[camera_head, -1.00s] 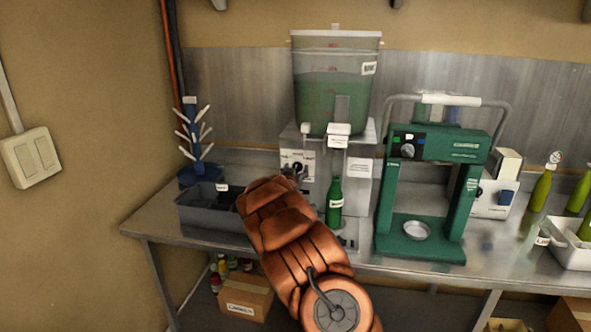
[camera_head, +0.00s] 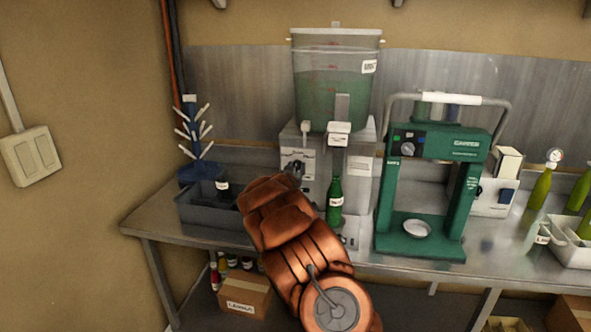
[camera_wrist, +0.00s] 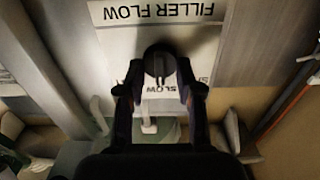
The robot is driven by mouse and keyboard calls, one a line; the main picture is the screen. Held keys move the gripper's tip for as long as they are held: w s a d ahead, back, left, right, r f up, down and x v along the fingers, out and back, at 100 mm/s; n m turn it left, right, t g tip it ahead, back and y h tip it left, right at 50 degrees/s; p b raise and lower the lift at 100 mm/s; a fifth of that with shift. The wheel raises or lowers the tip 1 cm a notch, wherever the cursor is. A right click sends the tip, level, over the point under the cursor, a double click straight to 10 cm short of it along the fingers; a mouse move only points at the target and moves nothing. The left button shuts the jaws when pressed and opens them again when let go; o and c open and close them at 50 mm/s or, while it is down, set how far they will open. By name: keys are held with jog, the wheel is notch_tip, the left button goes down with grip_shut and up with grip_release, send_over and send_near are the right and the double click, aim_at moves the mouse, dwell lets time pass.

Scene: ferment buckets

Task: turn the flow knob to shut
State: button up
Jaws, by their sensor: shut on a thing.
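The flow knob (camera_wrist: 160,66) is a dark round knob on a pale panel, seen upside down in the wrist view. A "FILLER FLOW" label (camera_wrist: 155,12) and a "SLOW" label (camera_wrist: 158,87) lie on either side of it. My gripper (camera_wrist: 160,82) has its two dark fingers around the knob, shut on it. A clear tank (camera_head: 335,85) of green liquid sits on top. A green bottle (camera_head: 335,203) stands upright under the spout (camera_head: 339,135).
A green bench machine (camera_head: 440,148) stands close on the right. A dark grey tub (camera_head: 200,213) and a blue bottle rack (camera_head: 192,145) are on the left. More green bottles (camera_head: 540,187) and a white bin (camera_head: 572,250) are at the far right of the metal bench.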

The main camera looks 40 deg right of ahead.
jog(key=shift+f+n+p, duration=0.15)
jog(key=shift+n+p, duration=1.5)
jog(key=shift+n, duration=2.75)
jog(key=o, duration=1.1)
jog(key=shift+o, duration=0.2)
jog(key=shift+w, duration=0.1)
jog(key=shift+a, duration=0.2)
jog(key=v, duration=1.2)
